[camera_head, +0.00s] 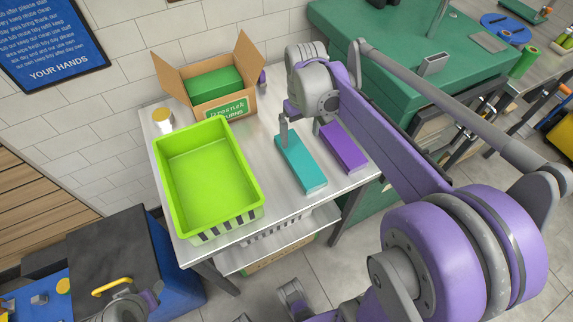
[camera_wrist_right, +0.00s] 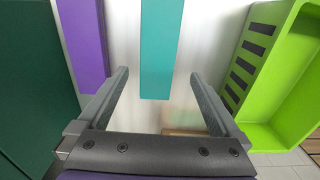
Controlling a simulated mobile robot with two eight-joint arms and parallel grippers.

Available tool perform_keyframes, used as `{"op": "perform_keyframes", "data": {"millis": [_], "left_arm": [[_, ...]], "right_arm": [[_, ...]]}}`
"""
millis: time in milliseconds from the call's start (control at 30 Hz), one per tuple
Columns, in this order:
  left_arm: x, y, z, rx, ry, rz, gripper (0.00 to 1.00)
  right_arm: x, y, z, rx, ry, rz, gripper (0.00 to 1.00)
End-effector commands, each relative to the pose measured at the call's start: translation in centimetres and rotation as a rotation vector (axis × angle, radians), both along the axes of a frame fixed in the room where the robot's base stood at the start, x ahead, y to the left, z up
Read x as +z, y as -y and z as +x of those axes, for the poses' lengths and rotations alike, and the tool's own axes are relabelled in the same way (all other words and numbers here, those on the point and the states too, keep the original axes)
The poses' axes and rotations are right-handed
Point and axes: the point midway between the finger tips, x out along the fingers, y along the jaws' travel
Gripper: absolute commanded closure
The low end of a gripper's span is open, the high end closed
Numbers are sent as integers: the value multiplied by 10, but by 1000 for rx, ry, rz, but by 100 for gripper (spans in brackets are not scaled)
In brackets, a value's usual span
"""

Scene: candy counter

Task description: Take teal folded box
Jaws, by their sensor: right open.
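The teal folded box (camera_head: 301,162) lies flat on the metal table, between the green crate and a purple folded box (camera_head: 343,147). My right gripper (camera_head: 300,136) is open over the far part of the teal box. In the right wrist view the teal box (camera_wrist_right: 161,45) runs between the two spread fingers, apart from both. The purple box (camera_wrist_right: 84,45) lies outside the left finger in that view. I cannot tell the exact height of the fingers over the box. My left gripper is not clearly seen.
A bright green crate (camera_head: 255,212) stands left of the teal box and shows in the right wrist view (camera_wrist_right: 262,12). An open cardboard box (camera_head: 178,82) with a green item stands behind. A white jar with a yellow lid (camera_head: 162,116) is at the back left.

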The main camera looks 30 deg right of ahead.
Motion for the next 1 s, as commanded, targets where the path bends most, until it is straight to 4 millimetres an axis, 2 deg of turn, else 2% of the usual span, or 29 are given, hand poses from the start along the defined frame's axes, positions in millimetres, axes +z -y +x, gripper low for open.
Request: {"op": "perform_keyframes", "data": {"millis": [300, 567, 800, 1000], "left_arm": [[-6, 0, -1, 0, -2, 0, 50], [-7, 0, -1, 0, -3, 0, 50], [-11, 0, -2, 0, -4, 0, 50], [-11, 0, -2, 0, -4, 0, 50]], "right_arm": [[-44, 1, 1, 0, -3, 1, 0], [-65, 2, 1, 0, -2, 1, 0], [-100, 2, 2, 0, -2, 1, 0], [-108, 2, 2, 0, -2, 1, 0]]}}
